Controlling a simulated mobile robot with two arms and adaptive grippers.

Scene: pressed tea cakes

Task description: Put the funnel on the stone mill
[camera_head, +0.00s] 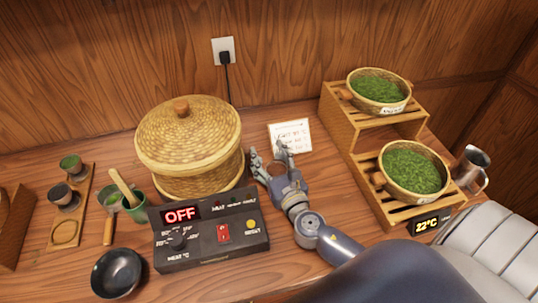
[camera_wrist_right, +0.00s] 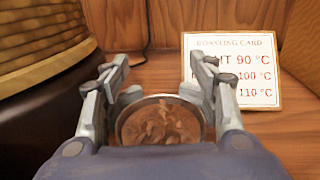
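I see no funnel and no stone mill that I can make out in either view. My right gripper (camera_head: 269,152) is over the table between the lidded basket and the white card, its fingers spread. In the right wrist view, the gripper (camera_wrist_right: 160,82) has a round, pale-rimmed thing (camera_wrist_right: 160,122) with a reddish-brown inside between and below its fingers. I cannot tell what it is or whether the fingers touch it. It does not show clearly in the head view. My left gripper is not in view.
A lidded basket (camera_head: 190,140) stands behind a black control box (camera_head: 211,235) reading OFF. The roasting card (camera_head: 290,136) leans behind my right gripper. A wooden rack (camera_head: 352,150) holds tea baskets (camera_head: 415,198) at right. Cups and a dark bowl (camera_head: 117,272) stand left.

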